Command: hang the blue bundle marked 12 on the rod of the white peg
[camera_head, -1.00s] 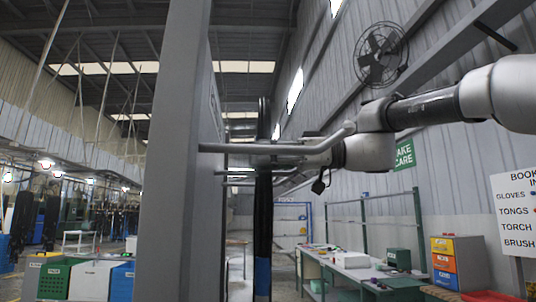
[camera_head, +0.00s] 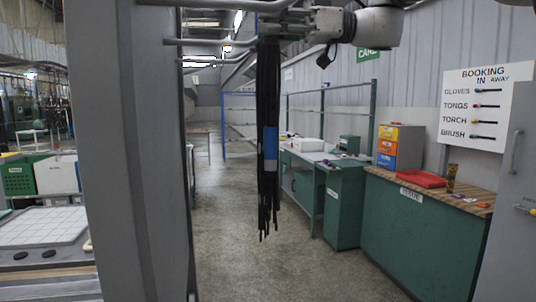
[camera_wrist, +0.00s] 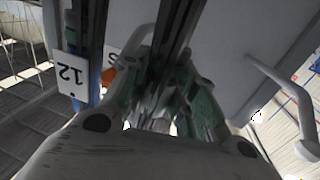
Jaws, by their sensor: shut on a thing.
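The bundle of long black hoses with a blue band (camera_head: 270,145) hangs down from my gripper (camera_head: 273,25) in the head view, its lower ends free above the floor. In the wrist view, dark strands pass between the green-padded fingers of my gripper (camera_wrist: 165,88), shut on them. A white tag marked 12 (camera_wrist: 70,76) shows upside down at the left, beside a blue band. Grey rods (camera_head: 212,43) reach rightward from the column near the bundle's top. I cannot tell which is the white peg's. A bent rod (camera_wrist: 278,78) stands right of the gripper in the wrist view.
A thick grey column (camera_head: 125,160) fills the left of the head view. Green benches (camera_head: 420,225) stand at the right, with a tool board (camera_head: 488,103) on the wall behind. Open floor (camera_head: 290,270) lies below the bundle.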

